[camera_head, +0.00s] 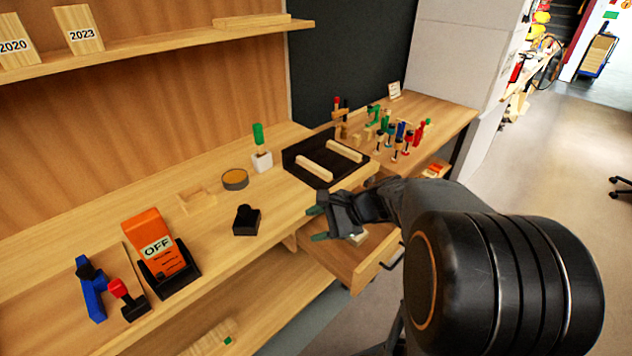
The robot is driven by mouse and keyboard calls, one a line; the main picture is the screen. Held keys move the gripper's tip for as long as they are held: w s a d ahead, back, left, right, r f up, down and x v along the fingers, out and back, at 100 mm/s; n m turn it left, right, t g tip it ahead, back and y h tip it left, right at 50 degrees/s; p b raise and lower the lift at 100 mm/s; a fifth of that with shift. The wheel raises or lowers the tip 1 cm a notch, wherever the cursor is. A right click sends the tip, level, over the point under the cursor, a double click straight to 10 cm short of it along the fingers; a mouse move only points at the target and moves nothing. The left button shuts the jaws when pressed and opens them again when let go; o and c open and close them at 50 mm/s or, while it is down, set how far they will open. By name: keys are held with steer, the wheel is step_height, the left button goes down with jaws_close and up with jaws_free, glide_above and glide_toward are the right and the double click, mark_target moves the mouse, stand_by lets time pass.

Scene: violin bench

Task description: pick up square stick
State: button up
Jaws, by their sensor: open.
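Two pale wooden sticks with squared edges lie in a black tray (318,180) on the bench. The near stick (314,168) lies toward the tray's front left. The far stick (345,151) lies toward its back right. I cannot tell which one is the square stick. My gripper (317,223) is open, its greenish fingers pointing left. It is in front of the tray, above the area of the open drawer, and apart from both sticks. Nothing shows between its fingers.
An open drawer (345,267) juts out below my gripper, with a pale piece (357,238) in it. A black holder (246,220), a round tin (235,179) and a white pot with a green-handled tool (262,161) stand left. Several clamps and tools stand behind right.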

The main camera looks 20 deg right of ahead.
steer(key=w+d+f+m+t+y+b, duration=0.1)
steer(key=w+d+f+m+t+b, duration=0.2)
steer(key=w+d+m+t, duration=0.3)
steer(key=m+t+h+b, duration=0.25)
steer(key=m+t, duration=0.25)
steer(key=m, duration=0.3)
glide_toward(330, 175)
steer(key=shift+x, duration=4.95)
steer(key=shift+d+m+h, duration=0.1)
steer(key=shift+m+h, duration=0.15)
steer(key=shift+m, duration=0.05)
jaws_close()
steer(key=shift+r, duration=0.1)
